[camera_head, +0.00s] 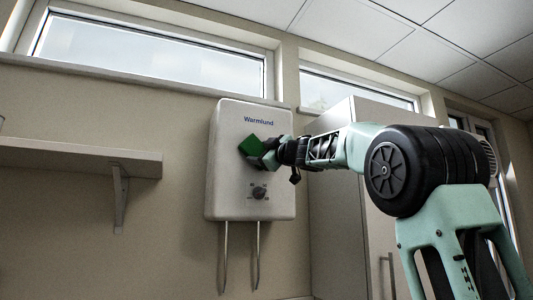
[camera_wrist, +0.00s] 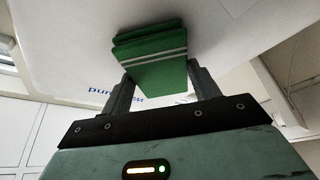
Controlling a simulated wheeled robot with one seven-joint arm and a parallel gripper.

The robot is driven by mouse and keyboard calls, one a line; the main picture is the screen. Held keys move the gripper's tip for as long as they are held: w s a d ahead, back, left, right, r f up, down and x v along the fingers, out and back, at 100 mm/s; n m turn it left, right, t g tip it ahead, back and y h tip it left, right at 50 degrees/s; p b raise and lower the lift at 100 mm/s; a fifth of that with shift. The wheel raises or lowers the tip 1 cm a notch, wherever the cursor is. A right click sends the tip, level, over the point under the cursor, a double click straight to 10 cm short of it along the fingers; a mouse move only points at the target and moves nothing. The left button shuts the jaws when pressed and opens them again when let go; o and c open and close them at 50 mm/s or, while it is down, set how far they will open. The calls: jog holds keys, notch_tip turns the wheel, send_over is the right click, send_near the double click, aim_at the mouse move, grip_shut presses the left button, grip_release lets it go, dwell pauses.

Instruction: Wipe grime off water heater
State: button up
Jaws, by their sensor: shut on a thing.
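The water heater (camera_head: 228,165) is a white wall-mounted box with "Warmlund" lettering near its top and a dark dial (camera_head: 259,192) low on its front. My gripper (camera_head: 263,156) is at the middle of its front face, shut on a green cloth or pad (camera_head: 251,146). In the wrist view the green pad (camera_wrist: 150,58) sits between the two fingers of my gripper (camera_wrist: 162,85), close against the white heater front (camera_wrist: 60,45). I cannot tell whether it touches. No grime shows clearly on the visible front; the part behind the pad is hidden.
A shelf (camera_head: 80,157) on a bracket is on the wall to the left. A tall cabinet (camera_head: 340,215) stands right of the heater, close behind my arm. Two pipes (camera_head: 257,255) hang below the heater. Windows run along the wall above.

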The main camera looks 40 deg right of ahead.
jog(key=shift+w+a, duration=0.3)
jog(key=shift+a, duration=0.6)
jog(key=shift+w+a, duration=0.25)
jog(key=shift+a, duration=0.6)
jog(key=shift+w+a, duration=0.3)
jog(key=shift+a, duration=0.6)
jog(key=shift+s+a, duration=0.25)
jog(key=shift+s, duration=0.7)
jog(key=shift+s+a, duration=0.3)
jog(key=shift+s, duration=0.65)
jog(key=shift+s+a, duration=0.25)
jog(key=shift+s, duration=0.7)
jog(key=shift+s, duration=0.1)
jog(key=s, duration=0.2)
jog(key=shift+s+a, duration=0.35)
jog(key=shift+a, duration=0.05)
jog(key=shift+s, duration=0.1)
